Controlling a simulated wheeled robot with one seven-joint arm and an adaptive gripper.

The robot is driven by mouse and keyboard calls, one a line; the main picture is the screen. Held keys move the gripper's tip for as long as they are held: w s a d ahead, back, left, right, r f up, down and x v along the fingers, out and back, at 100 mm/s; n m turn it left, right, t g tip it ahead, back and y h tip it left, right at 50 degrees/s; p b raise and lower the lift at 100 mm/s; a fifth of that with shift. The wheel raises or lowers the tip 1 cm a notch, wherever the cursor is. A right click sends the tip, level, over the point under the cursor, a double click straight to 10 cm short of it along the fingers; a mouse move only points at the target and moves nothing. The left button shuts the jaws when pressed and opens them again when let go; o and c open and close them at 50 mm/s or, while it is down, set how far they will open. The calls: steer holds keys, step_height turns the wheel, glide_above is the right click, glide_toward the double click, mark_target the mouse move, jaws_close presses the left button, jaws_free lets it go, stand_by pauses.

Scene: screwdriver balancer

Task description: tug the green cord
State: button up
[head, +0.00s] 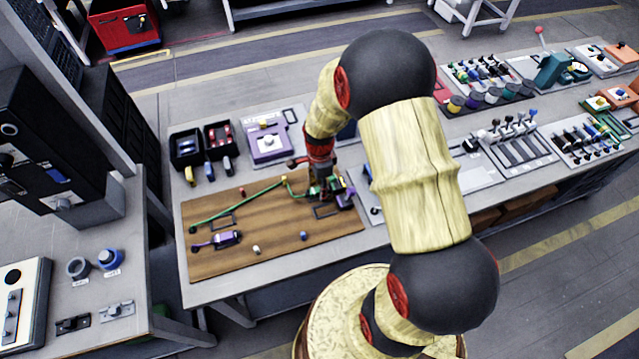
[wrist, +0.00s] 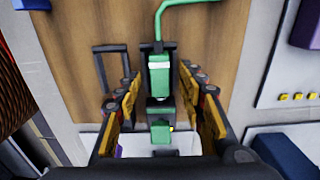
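The green cord (head: 235,205) runs across the brown wooden board (head: 290,245) from its left side to a yellow point near the middle, then bends towards my gripper (head: 322,188). In the wrist view the cord (wrist: 190,5) enters from the top and joins a green cylindrical piece with a white band (wrist: 159,75). My gripper (wrist: 163,108) is open there, with one finger on each side of the green parts. Gaps show between the fingers and the green piece. A smaller green block (wrist: 161,131) sits below it. In the head view my gripper partly hides the cord's end.
A purple tool (head: 228,238) lies on the board at left, with small pegs (head: 256,249) nearby. Black bins (head: 186,148) and a purple device (head: 268,142) stand behind the board. A dark rectangular frame (wrist: 110,70) is beside the left finger.

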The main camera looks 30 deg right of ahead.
steer(key=c, duration=0.3)
jaws_close()
stand_by(0.3)
stand_by(0.4)
stand_by(0.6)
steer(key=shift+d, duration=0.1)
stand_by(0.7)
steer(key=shift+o, duration=1.2)
jaws_free()
steer(key=shift+o, duration=0.3)
